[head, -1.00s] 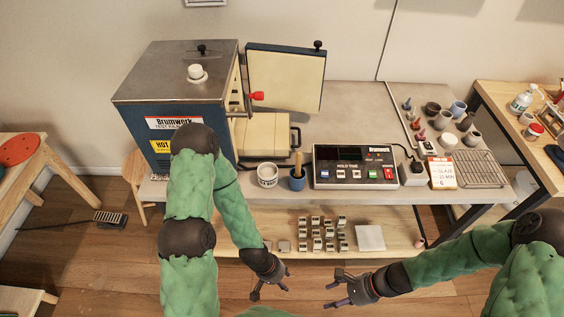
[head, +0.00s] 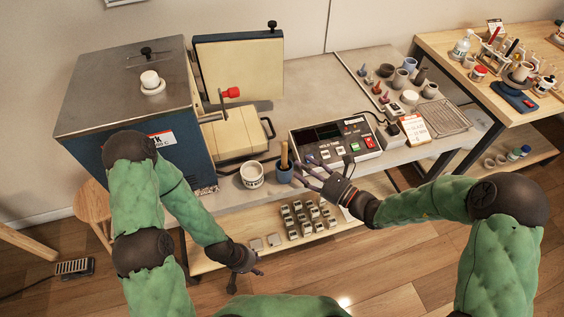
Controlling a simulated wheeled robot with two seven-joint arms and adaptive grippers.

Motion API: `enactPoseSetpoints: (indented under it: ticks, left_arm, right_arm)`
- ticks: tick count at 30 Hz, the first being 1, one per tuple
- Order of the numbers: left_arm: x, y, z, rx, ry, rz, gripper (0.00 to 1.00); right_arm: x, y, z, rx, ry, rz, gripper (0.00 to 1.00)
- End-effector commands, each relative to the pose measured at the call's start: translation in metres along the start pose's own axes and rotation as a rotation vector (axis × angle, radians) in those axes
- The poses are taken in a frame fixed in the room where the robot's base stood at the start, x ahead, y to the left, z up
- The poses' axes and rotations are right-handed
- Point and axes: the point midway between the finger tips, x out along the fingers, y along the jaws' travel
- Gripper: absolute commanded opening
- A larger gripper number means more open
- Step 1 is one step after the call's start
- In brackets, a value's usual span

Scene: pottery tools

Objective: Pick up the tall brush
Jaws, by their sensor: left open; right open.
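A tall brush (head: 284,154) with a wooden handle stands upright in a small blue cup (head: 284,174) near the front edge of the grey worktable. Its lower end is hidden inside the cup. My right gripper (head: 304,170) is open and empty just to the right of the cup, its fingers pointing left toward the cup and brush. A small gap seems to separate the fingertips from the cup; contact is hard to tell. My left gripper (head: 246,281) is open and empty, low in front of the table, away from the brush.
A white tub (head: 252,174) stands left of the cup. A control box (head: 335,142) sits close behind my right gripper. The kiln (head: 130,95) fills the left, with its door (head: 240,68) open. A lower shelf holds several small blocks (head: 305,215).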

Motion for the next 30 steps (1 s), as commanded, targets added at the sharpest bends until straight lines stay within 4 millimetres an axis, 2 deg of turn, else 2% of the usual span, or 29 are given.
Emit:
enactPoseSetpoints:
  ticks: [4, 11, 21, 30]
  left_arm:
    - [0.004, -0.002, 0.000, 0.000, 0.000, 0.000, 0.44]
    - [0.008, -0.003, 0.000, 0.000, 0.000, 0.000, 0.44]
    - [0.021, -0.007, -0.001, -0.001, 0.000, 0.000, 0.44]
    - [0.021, -0.007, -0.001, 0.000, 0.000, 0.000, 0.44]
  right_arm:
    - [0.020, 0.001, -0.002, -0.001, 0.000, 0.005, 0.56]
    - [0.034, 0.001, -0.002, -0.001, 0.001, 0.003, 0.56]
    - [0.076, 0.001, -0.007, -0.001, 0.001, 0.004, 0.56]
    - [0.081, 0.001, -0.006, 0.000, 0.003, 0.002, 0.56]
